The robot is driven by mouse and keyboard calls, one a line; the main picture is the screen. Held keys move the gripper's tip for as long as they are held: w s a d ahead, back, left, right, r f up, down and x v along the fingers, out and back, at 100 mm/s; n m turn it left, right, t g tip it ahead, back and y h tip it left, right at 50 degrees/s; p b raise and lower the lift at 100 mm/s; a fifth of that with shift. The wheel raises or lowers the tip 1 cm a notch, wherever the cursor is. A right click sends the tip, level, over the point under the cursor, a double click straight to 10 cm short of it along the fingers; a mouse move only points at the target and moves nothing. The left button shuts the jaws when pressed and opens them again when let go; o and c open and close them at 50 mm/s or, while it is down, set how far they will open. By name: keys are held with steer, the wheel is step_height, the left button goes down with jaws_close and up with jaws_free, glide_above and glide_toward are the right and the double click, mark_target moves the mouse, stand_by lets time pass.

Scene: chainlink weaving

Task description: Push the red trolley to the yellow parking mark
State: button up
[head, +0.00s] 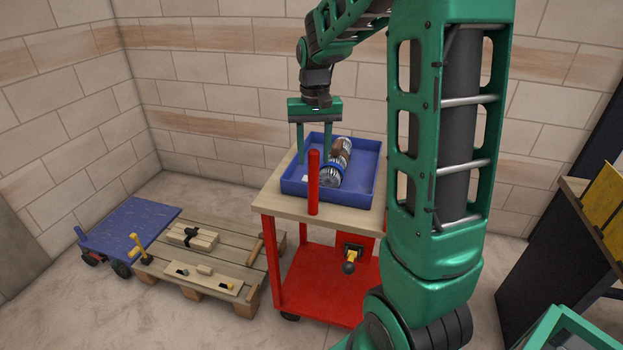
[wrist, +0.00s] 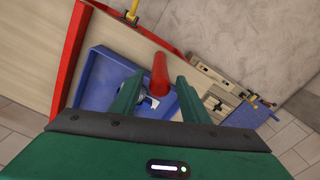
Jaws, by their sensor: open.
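The red trolley (head: 318,275) stands on the floor in the middle of the head view, with a wooden top (head: 290,207) and a red lower shelf. A red upright post (head: 313,185) rises at its near edge; it also shows in the wrist view (wrist: 160,73). My gripper (head: 314,150) is open above the trolley top, by the post. In the wrist view the post appears between my two green fingers (wrist: 157,110); I cannot tell whether they touch it. No yellow parking mark on the floor is visible. My arm hides the trolley's right side.
A blue tray (head: 371,165) with a ribbed metal cylinder (head: 334,176) sits on the trolley. A wooden pallet (head: 222,265) with wooden pieces and a blue cart (head: 128,225) stand left. Brick walls close the back. A dark bench (head: 540,255) stands right.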

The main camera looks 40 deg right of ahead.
mark_target(314, 178)
step_height(314, 178, down, 8)
steer(key=shift+f, duration=0.1)
steer(key=shift+c, duration=0.7)
